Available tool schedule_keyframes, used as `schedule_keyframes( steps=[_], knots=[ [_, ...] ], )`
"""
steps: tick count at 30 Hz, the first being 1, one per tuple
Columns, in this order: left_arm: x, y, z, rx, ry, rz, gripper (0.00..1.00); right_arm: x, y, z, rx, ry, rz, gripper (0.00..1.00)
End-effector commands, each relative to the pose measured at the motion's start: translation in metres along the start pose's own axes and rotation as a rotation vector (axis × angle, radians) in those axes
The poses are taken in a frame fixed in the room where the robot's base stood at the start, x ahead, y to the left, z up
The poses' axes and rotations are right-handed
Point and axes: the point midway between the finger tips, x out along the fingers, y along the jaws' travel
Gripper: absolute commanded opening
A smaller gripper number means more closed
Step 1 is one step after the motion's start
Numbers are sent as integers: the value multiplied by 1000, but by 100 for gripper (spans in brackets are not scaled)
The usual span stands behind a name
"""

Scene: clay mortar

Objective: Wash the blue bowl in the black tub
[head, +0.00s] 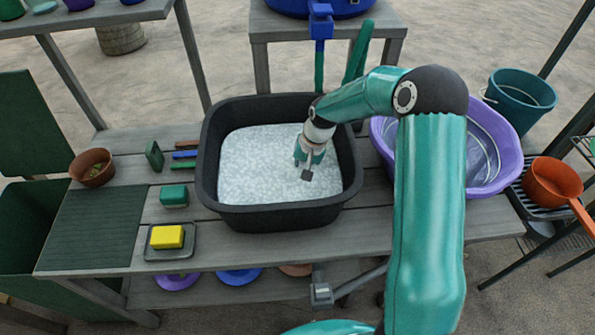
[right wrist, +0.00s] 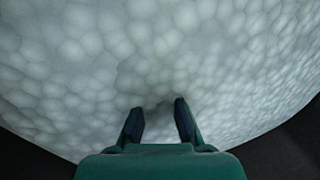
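The black tub (head: 281,217) stands on the wooden bench, filled with pale, bubbly foam. My right gripper (head: 306,174) points down into the tub, right of its middle, at the foam. In the right wrist view its two dark fingers (right wrist: 158,118) are spread apart with only foam and a darker hollow between them. I cannot tell how deep the fingertips are. No blue bowl shows in the foam. A blue round dish (head: 240,276) sits partly hidden on the shelf under the bench; I cannot tell whether it is the bowl. My left gripper is not in view.
A purple basin (head: 510,150) is right of the tub, partly behind my right arm. A yellow sponge (head: 167,237) in a tray, a green block (head: 174,196) and a brown pot (head: 92,167) are on the left. A blue tap (head: 320,22) stands behind the tub.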

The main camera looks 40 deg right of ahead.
Motion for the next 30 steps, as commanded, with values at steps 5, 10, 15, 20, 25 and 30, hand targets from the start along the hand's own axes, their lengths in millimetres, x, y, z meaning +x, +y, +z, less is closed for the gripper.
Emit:
schedule_keyframes(
  steps=[5,10,15,20,25,30],
  knots=[
    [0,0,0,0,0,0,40,0,0,0,0,1,0,0],
    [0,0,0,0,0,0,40,-2,-2,0,-1,0,0,0],
    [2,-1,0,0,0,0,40,0,-10,2,-3,0,-1,0],
    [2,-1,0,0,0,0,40,1,-12,3,-1,0,0,0],
    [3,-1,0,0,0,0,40,-2,-3,0,1,1,0,0],
    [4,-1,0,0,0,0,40,-5,8,-3,-1,1,0,0]
  ],
)
